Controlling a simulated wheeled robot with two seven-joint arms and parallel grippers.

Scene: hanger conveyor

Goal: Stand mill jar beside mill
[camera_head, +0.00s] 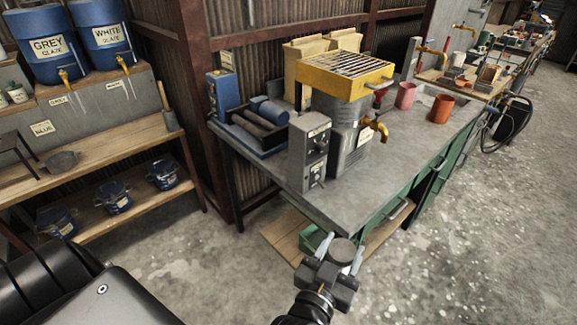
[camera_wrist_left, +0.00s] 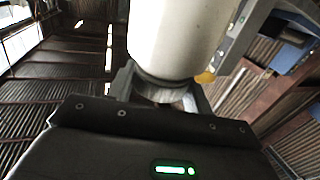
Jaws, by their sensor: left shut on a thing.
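My left gripper (camera_head: 341,254) is in front of the near end of the grey workbench (camera_head: 330,205), shut on the mill jar. In the head view only the jar's round dark grey top (camera_head: 343,249) shows between the fingers; its body is hidden. In the left wrist view the jar is a large white cylinder (camera_wrist_left: 178,38) with a grey end held between the fingers. What looks like the mill, a blue frame (camera_head: 226,92) with dark rollers (camera_head: 262,122), stands on the bench's far left part. My right gripper is not in view.
A grey control box (camera_head: 309,152) and a metal drum with a yellow grated top (camera_head: 345,75) stand on the bench. Two reddish cups (camera_head: 441,108) stand farther right. Bare bench top lies along the near edge. A wooden shelf (camera_head: 95,160) with blue buckets is at left.

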